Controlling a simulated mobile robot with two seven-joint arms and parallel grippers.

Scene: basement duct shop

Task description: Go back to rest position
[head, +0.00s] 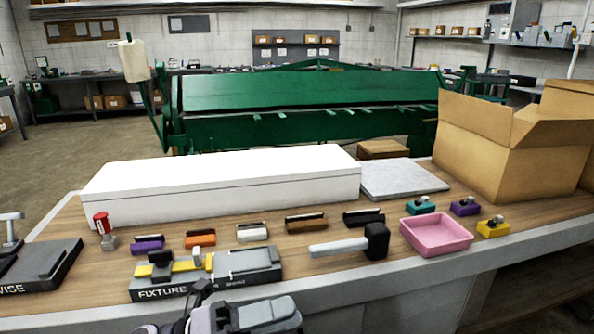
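My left gripper (245,315) shows at the bottom edge, in front of the bench's near edge and just below the black block marked FIXTURE (208,274). Its fingers are not clear enough to tell whether it is open or shut, and I see nothing held in it. The picture's lower edge cuts off part of the arm. My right gripper is not in view. A yellow piece (182,268) with grey and dark parts sits on the FIXTURE block.
The wooden bench (75,238) carries a long white box (222,184), a mallet (350,244), a pink tray (436,234), a cardboard box (492,150) and several small coloured clamp-like pieces. A dark block marked WISE (40,265) is at left. A green machine (300,105) stands behind.

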